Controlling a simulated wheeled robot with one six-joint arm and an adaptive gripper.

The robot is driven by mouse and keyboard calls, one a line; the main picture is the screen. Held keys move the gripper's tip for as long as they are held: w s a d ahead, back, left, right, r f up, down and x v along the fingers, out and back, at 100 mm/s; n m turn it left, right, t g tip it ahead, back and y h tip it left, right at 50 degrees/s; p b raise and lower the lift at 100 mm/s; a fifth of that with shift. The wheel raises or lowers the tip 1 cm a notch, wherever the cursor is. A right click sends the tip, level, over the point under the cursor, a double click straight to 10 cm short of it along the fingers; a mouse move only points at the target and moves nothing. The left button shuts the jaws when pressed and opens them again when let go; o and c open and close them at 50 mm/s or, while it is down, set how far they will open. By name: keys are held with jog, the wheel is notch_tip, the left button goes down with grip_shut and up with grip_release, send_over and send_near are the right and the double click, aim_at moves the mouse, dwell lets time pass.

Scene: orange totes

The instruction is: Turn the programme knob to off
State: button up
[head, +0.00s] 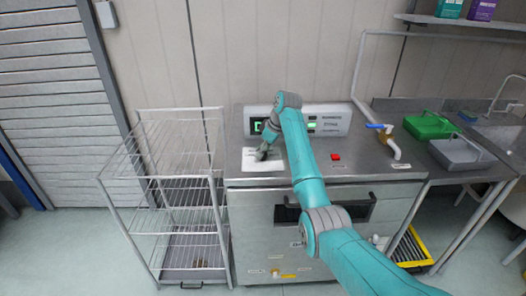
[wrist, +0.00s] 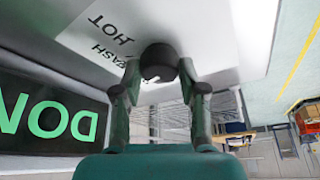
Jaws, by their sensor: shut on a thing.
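The programme knob (wrist: 159,60) is dark and round, on a white dial plate (wrist: 205,28) printed with "HOT" and a partly covered word ending in "ASH". My gripper (wrist: 160,78) has one finger on each side of the knob and is shut on it. In the head view my gripper (head: 263,153) reaches down onto the white plate (head: 262,164) at the left of the steel machine top and hides the knob. The knob's pointer direction cannot be made out. A green display (wrist: 45,118) shows letters beginning "DON", upside down in the wrist view.
A control panel (head: 335,118) stands behind, partly hidden by my arm. A red button (head: 335,157) and a blue-handled tap (head: 378,126) lie to the right. A wire rack (head: 180,112) stands close on the left. Green (head: 430,125) and grey caddies (head: 462,152) sit by the sink.

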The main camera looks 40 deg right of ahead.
jog(key=n, duration=0.2)
jog(key=n+g+y, duration=0.1)
jog(key=n, duration=0.2)
jog(key=shift+d+n+g+y, duration=0.1)
jog(key=shift+n+g+y, duration=0.2)
jog(key=shift+w+n+g+y, duration=0.15)
jog(key=shift+n+g, duration=0.25)
jog(key=shift+n, duration=0.75)
jog(key=shift+s+n+g+y, duration=0.15)
jog(key=shift+n+g, duration=0.25)
jog(key=shift+n, duration=0.75)
jog(key=shift+w+f, duration=0.1)
jog(key=o, duration=1.1)
jog(key=shift+o, duration=0.2)
jog(key=v, duration=0.7)
jog(key=shift+d+r, duration=0.2)
jog(key=shift+r, duration=0.05)
